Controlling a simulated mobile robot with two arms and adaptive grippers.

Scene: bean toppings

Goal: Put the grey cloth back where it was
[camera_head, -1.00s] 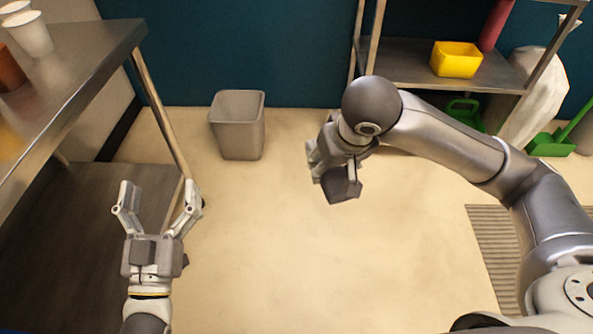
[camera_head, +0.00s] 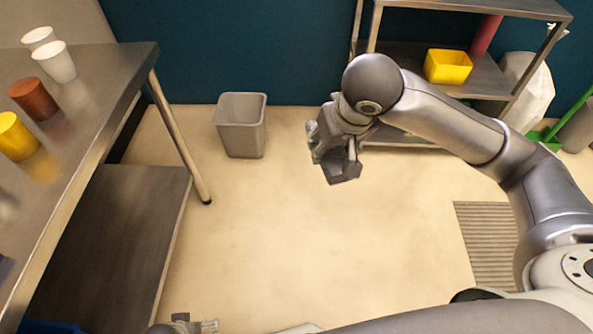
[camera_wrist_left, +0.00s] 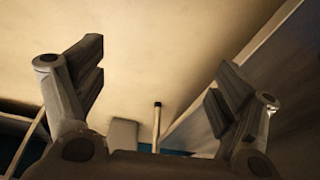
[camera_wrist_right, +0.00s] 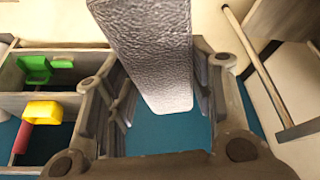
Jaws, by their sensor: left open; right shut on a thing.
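My right gripper (camera_head: 335,160) is shut on the grey cloth (camera_head: 344,170) and holds it in the air over the open floor, in front of the shelf unit. In the right wrist view the cloth (camera_wrist_right: 150,45) is a light grey, rough-textured slab between the fingers. My left gripper (camera_wrist_left: 155,85) is open and empty in the left wrist view. In the head view only a bit of it shows at the bottom edge.
A steel table (camera_head: 110,75) on the left bears white, brown and yellow cups. A grey bin (camera_head: 240,140) stands on the floor by the wall. A metal shelf unit (camera_head: 400,60) at the back right holds a yellow container (camera_head: 448,66). The middle floor is clear.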

